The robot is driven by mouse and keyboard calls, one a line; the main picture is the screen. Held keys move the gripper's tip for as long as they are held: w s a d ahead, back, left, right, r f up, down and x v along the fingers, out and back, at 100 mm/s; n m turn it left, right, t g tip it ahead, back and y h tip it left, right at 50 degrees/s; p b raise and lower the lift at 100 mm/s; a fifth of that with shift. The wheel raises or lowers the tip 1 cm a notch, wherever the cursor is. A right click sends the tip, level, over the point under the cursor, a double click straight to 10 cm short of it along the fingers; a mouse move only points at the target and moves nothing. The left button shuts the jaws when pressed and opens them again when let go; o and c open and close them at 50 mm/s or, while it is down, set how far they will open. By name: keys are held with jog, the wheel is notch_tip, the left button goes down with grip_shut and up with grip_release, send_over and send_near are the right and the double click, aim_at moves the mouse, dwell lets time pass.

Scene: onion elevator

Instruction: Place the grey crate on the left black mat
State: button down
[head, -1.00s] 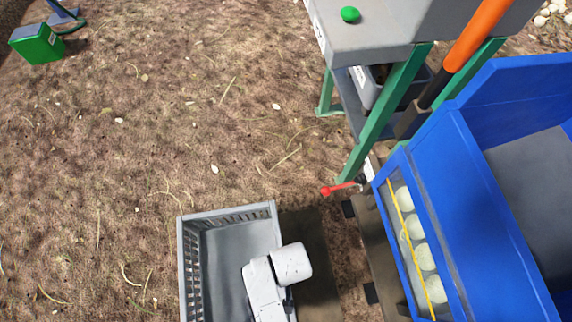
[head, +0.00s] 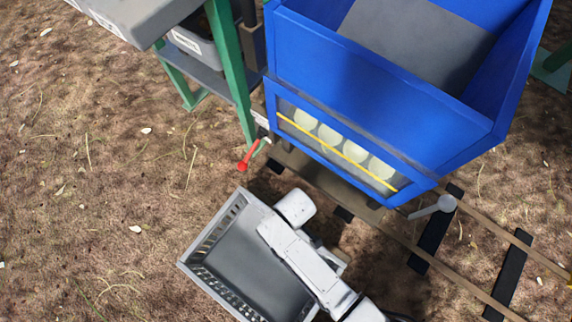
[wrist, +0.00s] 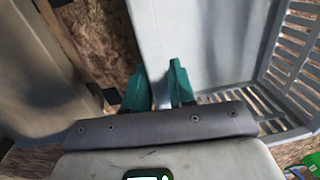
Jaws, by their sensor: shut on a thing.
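The grey crate (head: 208,279) is at the lower middle of the head view, under my white arm, with slatted walls and a bare grey floor. In the wrist view its slatted wall (wrist: 288,60) is at the right. My gripper (wrist: 158,88), with teal fingers, is shut on the crate's near wall. In the head view my arm hides the grip. Black flat strips lie across the rails at the right: one nearer (head: 428,250), one farther right (head: 512,268). I cannot tell whether these are the mats.
A blue hopper (head: 390,120) with pale onions (head: 330,137) behind its window stands just beyond the crate. A red-knobbed lever (head: 245,162) and a grey-knobbed lever (head: 444,204) stick out near it. A green-legged table (head: 228,70) is at upper left. The left ground is clear.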

jog(key=shift+w+d+f, duration=0.1)
jog(key=shift+w+f, duration=0.1)
jog(key=shift+f, duration=0.1)
notch_tip(320, 180, down, 3)
jog(key=shift+w+d+f+b, duration=0.1)
jog(key=shift+b, duration=0.85)
jog(key=c, duration=0.9)
grip_release()
jog(key=shift+f, duration=0.1)
jog(key=shift+c, duration=0.2)
notch_tip(320, 180, up, 12)
jog(key=p, duration=0.5)
jog(key=shift+w+d+p, duration=0.3)
jog(key=shift+d, duration=0.05)
